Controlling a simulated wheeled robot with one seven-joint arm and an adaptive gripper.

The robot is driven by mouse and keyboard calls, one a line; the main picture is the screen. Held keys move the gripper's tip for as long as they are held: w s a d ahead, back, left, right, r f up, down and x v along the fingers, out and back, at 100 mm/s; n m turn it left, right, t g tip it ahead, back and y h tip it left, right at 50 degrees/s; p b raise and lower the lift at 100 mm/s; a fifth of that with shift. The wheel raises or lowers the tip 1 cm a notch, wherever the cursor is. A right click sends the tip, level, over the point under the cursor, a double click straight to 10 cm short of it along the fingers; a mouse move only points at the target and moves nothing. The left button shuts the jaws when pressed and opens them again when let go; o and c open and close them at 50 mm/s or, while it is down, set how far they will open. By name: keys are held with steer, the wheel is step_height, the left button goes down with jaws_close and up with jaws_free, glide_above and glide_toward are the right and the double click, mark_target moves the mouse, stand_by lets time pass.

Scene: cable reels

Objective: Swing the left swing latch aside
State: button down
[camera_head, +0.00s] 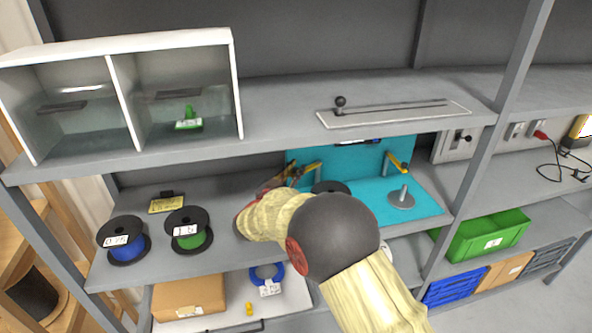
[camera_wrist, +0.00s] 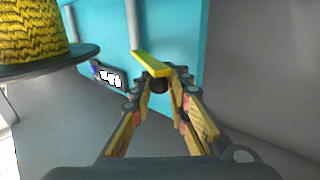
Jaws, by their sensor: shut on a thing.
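The left swing latch (camera_head: 312,167) is a yellow bar on the left part of the turquoise fixture (camera_head: 345,157). In the wrist view the latch (camera_wrist: 160,64) runs from a light post toward my fingertips, with a dark round knob at its near end. My gripper (camera_wrist: 162,82) is closed around that knob, under the end of the bar. In the head view my gripper (camera_head: 288,176) is mostly hidden behind my arm, beside the fixture's left edge. The right swing latch (camera_head: 398,162) is a yellow bar set at a slant on the fixture's right part.
A reel with yellow winding (camera_wrist: 35,40) stands close at left in the wrist view. A blue reel (camera_head: 127,243) and a green reel (camera_head: 188,235) stand on the middle shelf's left. A grey spindle (camera_head: 402,196) stands on the turquoise base. The upper shelf (camera_head: 270,105) lies above.

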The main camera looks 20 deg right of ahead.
steer(key=shift+r, duration=0.1)
steer(key=c, duration=1.8)
jaws_free()
steer(key=shift+o, duration=0.2)
steer(key=shift+a, duration=0.1)
steer(key=v, duration=1.1)
steer(key=shift+s+a, duration=0.25)
steer(key=shift+s, duration=0.05)
